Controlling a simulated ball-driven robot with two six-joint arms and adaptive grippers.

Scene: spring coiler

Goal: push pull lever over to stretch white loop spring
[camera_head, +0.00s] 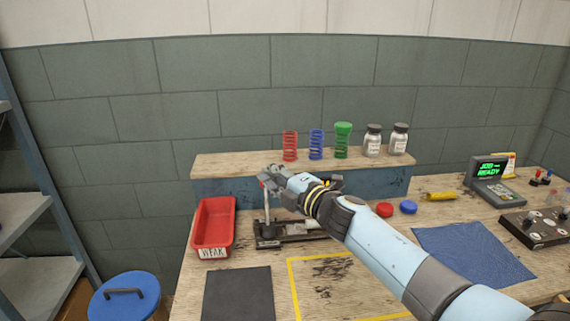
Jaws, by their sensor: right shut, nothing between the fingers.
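The pull lever (267,208) stands upright on a dark fixture (268,242) at the middle left of the bench. Its top is close to my right gripper (268,177), which reaches over it from the right. My right gripper is shut with nothing held; I cannot tell whether it touches the lever. My right forearm hides much of the fixture's right side. I cannot make out a white loop spring; that area is partly covered. My left gripper is not in view.
A red bin (213,228) labelled WEAK stands left of the fixture. Coloured springs (316,145) and two jars (373,141) stand on the raised shelf (235,161) behind. A black mat (238,294) and a yellow-outlined area (292,285) lie in front. A display (490,172) reads JOB READY.

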